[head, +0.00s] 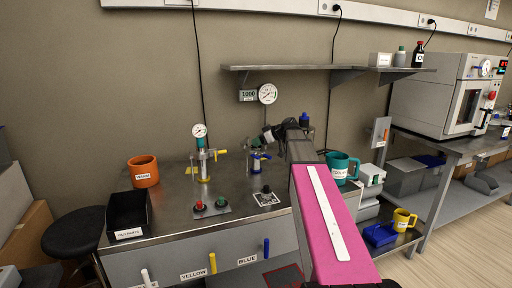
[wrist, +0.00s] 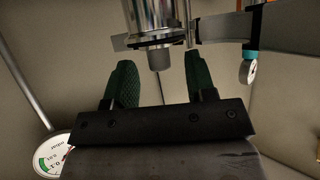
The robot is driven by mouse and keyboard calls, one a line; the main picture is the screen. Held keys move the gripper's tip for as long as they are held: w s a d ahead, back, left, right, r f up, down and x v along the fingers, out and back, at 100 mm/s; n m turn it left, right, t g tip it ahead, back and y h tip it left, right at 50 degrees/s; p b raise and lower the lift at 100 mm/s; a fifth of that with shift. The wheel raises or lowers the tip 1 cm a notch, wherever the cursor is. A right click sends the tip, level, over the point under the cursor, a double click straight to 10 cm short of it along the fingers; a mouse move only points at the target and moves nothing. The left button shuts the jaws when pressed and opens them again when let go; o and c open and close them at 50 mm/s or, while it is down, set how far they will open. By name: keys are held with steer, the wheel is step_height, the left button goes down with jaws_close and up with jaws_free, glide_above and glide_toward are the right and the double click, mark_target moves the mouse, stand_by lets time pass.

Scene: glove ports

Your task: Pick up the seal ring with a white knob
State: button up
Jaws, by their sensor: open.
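A white knob (head: 145,277) stands upright at the bottom left of the head view, in front of the bench. The ring that would belong to it cannot be made out. My gripper (head: 253,144) is above the back of the bench, beside a metal post with a blue handle (head: 257,157). In the wrist view my gripper (wrist: 160,73) has its green fingers wide apart. A metal cylinder with a grey stub (wrist: 159,60) shows between and beyond the fingertips; I cannot tell its distance. Nothing is held.
Yellow (head: 213,262) and blue (head: 266,247) knobs stand along the bench front. A black bin (head: 128,213), an orange mug (head: 143,171) and a yellow-handled valve post (head: 204,165) occupy the left bench. A teal mug (head: 341,167) stands right of my arm. A shelf (head: 320,68) hangs above.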

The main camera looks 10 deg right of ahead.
steer(key=shift+c, duration=0.4)
jaws_close()
